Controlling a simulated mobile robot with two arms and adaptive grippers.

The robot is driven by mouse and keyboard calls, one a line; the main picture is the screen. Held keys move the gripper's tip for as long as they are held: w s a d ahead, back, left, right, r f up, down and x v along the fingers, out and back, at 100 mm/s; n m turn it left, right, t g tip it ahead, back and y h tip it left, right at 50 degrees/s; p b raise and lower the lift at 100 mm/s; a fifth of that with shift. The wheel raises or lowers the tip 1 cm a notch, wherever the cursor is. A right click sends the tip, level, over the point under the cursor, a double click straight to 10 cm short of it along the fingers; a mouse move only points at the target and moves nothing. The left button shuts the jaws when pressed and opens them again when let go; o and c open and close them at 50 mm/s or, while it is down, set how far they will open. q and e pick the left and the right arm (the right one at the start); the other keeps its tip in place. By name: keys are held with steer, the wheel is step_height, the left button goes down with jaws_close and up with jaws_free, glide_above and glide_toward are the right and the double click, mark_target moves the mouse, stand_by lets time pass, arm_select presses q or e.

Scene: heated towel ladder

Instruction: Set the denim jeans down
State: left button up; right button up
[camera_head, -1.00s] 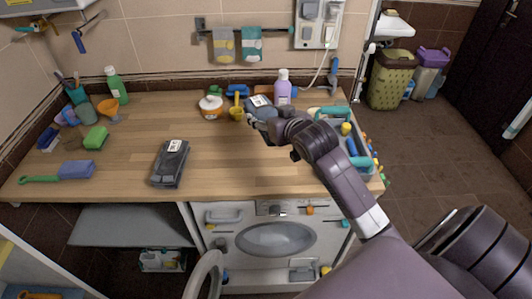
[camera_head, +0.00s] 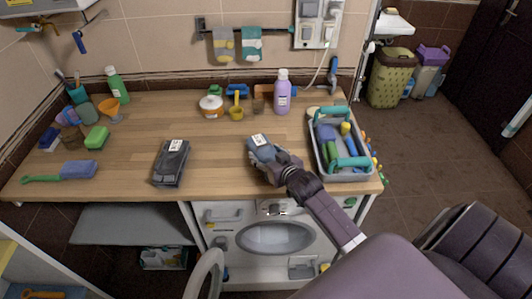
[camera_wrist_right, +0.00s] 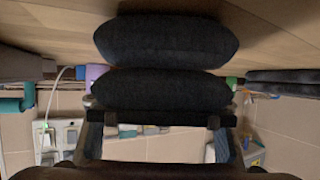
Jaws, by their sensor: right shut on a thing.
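The folded denim jeans (camera_head: 261,147) are a blue-grey bundle with a white tag, over the middle of the wooden counter. My right gripper (camera_head: 271,160) is shut on their near side. In the right wrist view the jeans (camera_wrist_right: 165,40) look like thick dark folds, close to the wooden surface. I cannot tell whether they touch the counter. My left gripper is out of view.
A dark folded garment with a tag (camera_head: 171,162) lies to the left on the counter (camera_head: 215,158). A grey caddy (camera_head: 343,174) with bottles stands right of the jeans. A purple bottle (camera_head: 282,93) stands behind. Bare wood lies between the two garments.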

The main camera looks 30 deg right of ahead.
steer(key=shift+r, duration=0.15)
steer(key=o, duration=1.4)
steer(key=shift+f, duration=0.2)
steer(key=shift+r, duration=0.15)
steer(key=b+v, duration=0.1)
steer(key=v, duration=1.1)
steer(key=shift+s, duration=0.1)
steer(key=shift+a, duration=0.1)
